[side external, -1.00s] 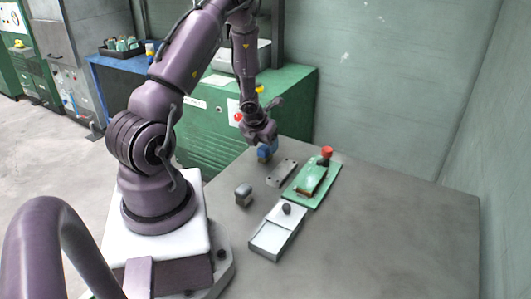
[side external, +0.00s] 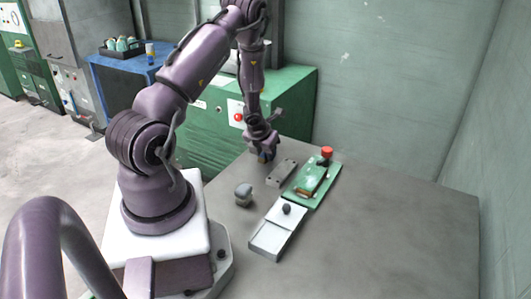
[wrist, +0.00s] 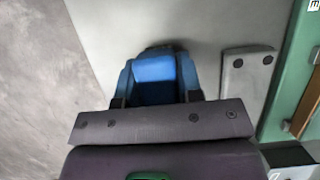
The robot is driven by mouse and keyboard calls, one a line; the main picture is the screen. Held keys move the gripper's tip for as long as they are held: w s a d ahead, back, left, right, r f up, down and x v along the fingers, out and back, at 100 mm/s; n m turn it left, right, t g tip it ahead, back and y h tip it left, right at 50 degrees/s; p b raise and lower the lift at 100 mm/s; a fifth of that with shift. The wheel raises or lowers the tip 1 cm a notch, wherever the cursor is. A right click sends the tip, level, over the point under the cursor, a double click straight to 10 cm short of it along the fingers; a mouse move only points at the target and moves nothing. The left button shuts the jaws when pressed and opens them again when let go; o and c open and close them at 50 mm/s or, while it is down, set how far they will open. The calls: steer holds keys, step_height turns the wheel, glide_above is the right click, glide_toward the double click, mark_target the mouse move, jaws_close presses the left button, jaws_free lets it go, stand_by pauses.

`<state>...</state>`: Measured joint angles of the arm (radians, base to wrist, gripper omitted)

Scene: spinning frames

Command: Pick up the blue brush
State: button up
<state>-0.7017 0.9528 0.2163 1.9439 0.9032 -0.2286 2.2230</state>
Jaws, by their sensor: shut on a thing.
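The blue brush (wrist: 155,70) shows in the wrist view between the two fingers of my gripper (wrist: 156,92). In the side external view, my gripper (side external: 263,150) points down at the far left part of the grey table, shut on the brush. Only a small dark blue patch of the brush (side external: 265,156) shows there, low between the fingers. The fingers hide its sides. I cannot tell whether the brush touches the table.
A grey block with two holes (side external: 282,173) lies just right of my gripper. Beyond it is a green plate (side external: 299,193) with a brown-edged piece and a red knob (side external: 327,152). The table's right side is clear.

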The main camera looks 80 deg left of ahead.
steer(key=shift+r, duration=0.1)
step_height(320, 180, up, 6)
steer(key=shift+s+f, duration=0.1)
steer(key=shift+f, duration=0.15)
steer(key=shift+r, duration=2.15)
